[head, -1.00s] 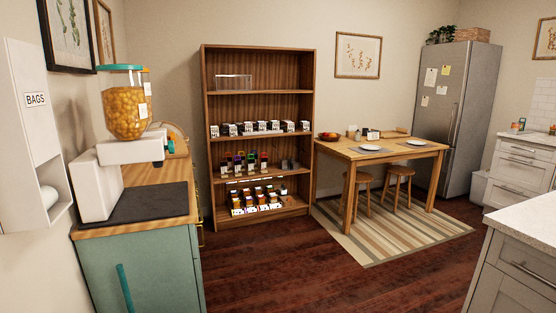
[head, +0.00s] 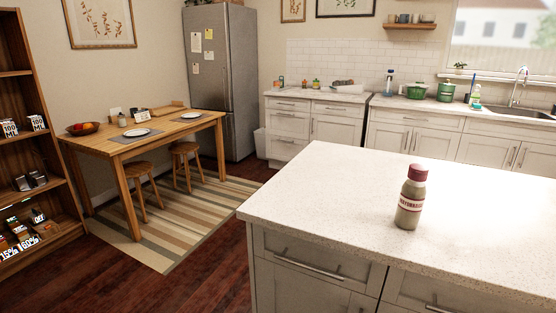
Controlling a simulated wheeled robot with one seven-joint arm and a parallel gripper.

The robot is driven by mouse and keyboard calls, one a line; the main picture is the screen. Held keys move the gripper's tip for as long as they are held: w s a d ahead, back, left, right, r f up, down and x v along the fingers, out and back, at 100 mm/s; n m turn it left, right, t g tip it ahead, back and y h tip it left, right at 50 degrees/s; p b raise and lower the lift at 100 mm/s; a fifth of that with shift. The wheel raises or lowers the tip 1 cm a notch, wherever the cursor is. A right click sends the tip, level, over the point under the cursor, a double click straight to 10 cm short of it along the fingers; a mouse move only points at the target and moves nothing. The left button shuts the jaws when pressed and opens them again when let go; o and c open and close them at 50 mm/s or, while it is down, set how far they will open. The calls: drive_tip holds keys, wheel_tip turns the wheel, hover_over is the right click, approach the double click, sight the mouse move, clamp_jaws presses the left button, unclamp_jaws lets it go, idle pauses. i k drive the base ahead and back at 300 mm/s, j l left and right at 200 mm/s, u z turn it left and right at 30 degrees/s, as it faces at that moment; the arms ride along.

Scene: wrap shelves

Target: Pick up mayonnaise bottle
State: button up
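The mayonnaise bottle (head: 410,200) stands upright on the speckled white top of the kitchen island (head: 330,190), to the right of the middle in the head view. It has a dark red cap, a greyish-beige body and a pale label with red lettering. Nothing hides it and nothing touches it apart from the counter. My gripper is not in view.
The island's near edge and drawer fronts (head: 310,268) stand between me and the bottle. The island top around the bottle is bare. A dining table (head: 110,148) with stools, a shelf (head: 55,205) and a fridge (head: 222,85) stand to the left. Open floor lies at lower left.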

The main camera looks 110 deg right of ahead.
sight(412, 192)
drive_tip(key=k+l+z, duration=0.1)
drive_tip(key=l+z, duration=1.1)
drive_tip(key=k+l, duration=0.05)
